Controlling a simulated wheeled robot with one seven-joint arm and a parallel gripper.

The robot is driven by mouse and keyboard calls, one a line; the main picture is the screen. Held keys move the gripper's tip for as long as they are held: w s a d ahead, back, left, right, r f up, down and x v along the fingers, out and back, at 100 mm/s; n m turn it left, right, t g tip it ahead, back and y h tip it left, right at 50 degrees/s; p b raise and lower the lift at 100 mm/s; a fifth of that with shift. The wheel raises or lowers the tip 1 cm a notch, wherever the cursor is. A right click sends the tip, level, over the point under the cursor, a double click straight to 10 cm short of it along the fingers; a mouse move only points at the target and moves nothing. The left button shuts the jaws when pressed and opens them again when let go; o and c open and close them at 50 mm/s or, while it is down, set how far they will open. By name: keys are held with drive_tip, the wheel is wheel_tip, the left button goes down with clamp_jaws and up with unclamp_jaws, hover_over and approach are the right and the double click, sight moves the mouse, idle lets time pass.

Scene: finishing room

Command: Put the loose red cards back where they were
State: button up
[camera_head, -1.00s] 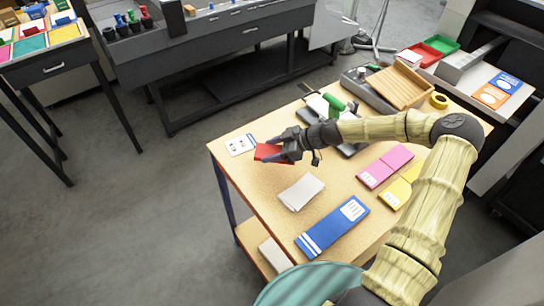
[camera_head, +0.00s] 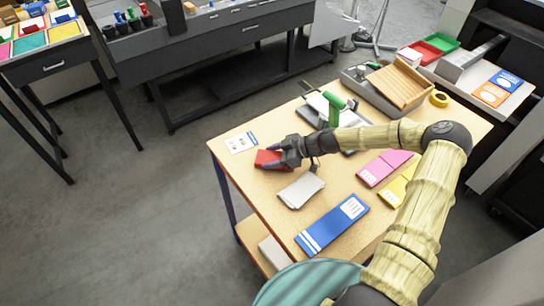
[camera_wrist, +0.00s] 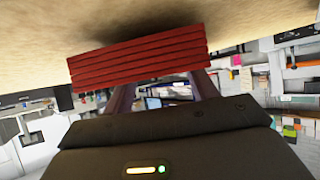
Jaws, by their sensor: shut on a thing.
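My gripper (camera_head: 279,157) is shut on a red card stack (camera_head: 268,158) at the far left part of the wooden table (camera_head: 225,205). In the wrist view the red card stack (camera_wrist: 138,58) shows as several layers between my fingers, close to the tabletop. I cannot tell if it touches the table. A white printed card (camera_head: 241,143) lies just left of and behind the red stack. A grey-white stack (camera_head: 300,190) lies in front of it, apart from it.
A blue stack (camera_head: 332,225) lies at the table's front, with pink cards (camera_head: 384,167) and yellow cards (camera_head: 396,188) to the right. A green-handled tool (camera_head: 335,110), a wooden rack (camera_head: 400,85) and yellow tape (camera_head: 439,99) stand towards the back.

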drive_tip(key=shift+s+f+b, duration=0.15)
drive_tip(key=shift+f+b, duration=0.2)
drive_tip(key=shift+f, duration=0.05)
drive_tip(key=o, duration=1.1)
drive_tip(key=shift+f, duration=0.1)
drive_tip(key=shift+s, duration=0.1)
drive_tip(key=shift+r+p, duration=0.75)
drive_tip(key=shift+p, duration=0.2)
drive_tip(key=b+v, duration=0.2)
drive_tip(key=v, duration=0.4)
drive_tip(key=b+v, duration=0.2)
drive_tip(key=v, duration=0.4)
drive_tip(key=shift+w+r, duration=0.1)
drive_tip(key=shift+w, duration=0.1)
